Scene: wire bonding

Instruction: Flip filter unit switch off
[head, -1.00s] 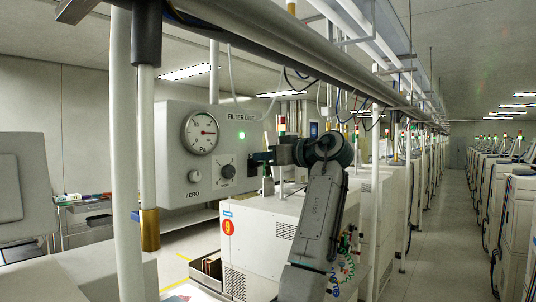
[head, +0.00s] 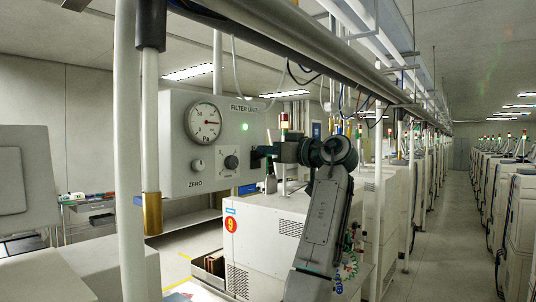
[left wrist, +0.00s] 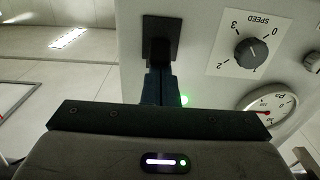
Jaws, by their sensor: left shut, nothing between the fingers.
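The filter unit (head: 178,105) is a grey box with a round pressure gauge (head: 203,122) and a lit green lamp (head: 244,127). A black switch plate (left wrist: 160,38) shows upside down in the left wrist view on the unit's panel. My left gripper (head: 262,153) is at the right end of the panel, shut and empty. In the left wrist view its fingertips (left wrist: 160,72) overlap the lower part of the plate; I cannot tell whether they touch it. The switch lever is not distinguishable. The green lamp (left wrist: 184,100) glows beside the fingers. My right gripper is not in view.
The speed knob (head: 231,162) and zero knob (head: 197,165) sit left of my gripper. A white post (head: 128,150) and a pipe with a brass end (head: 152,212) stand in front at left. A white machine cabinet (head: 265,240) stands below. The aisle (head: 420,240) at right is clear.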

